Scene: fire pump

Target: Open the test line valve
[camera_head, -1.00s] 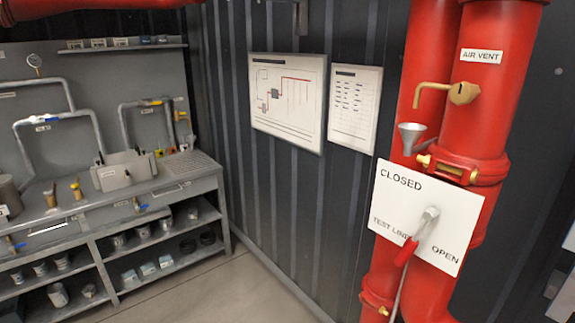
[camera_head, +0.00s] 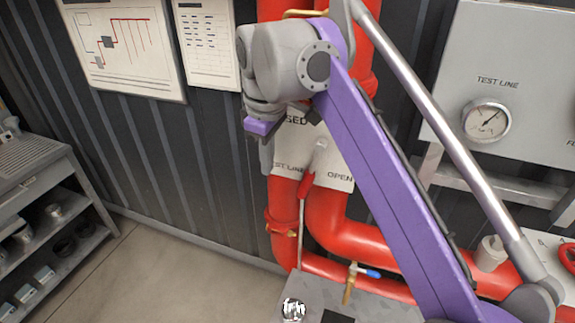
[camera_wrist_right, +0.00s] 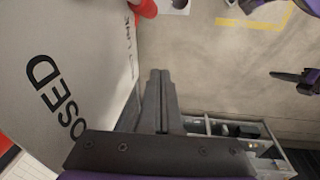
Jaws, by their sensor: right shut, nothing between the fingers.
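The test line valve has a white plate (camera_head: 338,178) on the red pipes, with a grey hub (camera_head: 320,156) and a lever with a red grip (camera_head: 307,186) hanging down and slightly left. "OPEN" is at the plate's lower right; "CLOSED" above is partly covered by my right arm. My right gripper (camera_wrist_right: 158,76) is shut and empty, beside the plate's "CLOSED" side in the wrist view. The red grip (camera_wrist_right: 146,8) shows at that view's top, apart from the fingertips. A dark tool at the wrist view's right edge seems to be my left gripper (camera_wrist_right: 294,75); its jaws are unclear.
A pressure gauge (camera_head: 487,121) on a grey panel is at the right. A blue-handled brass tap (camera_head: 352,280) and red pipes are below the plate. A grey shelf unit (camera_head: 60,190) stands at the left. The floor (camera_head: 180,260) between is clear.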

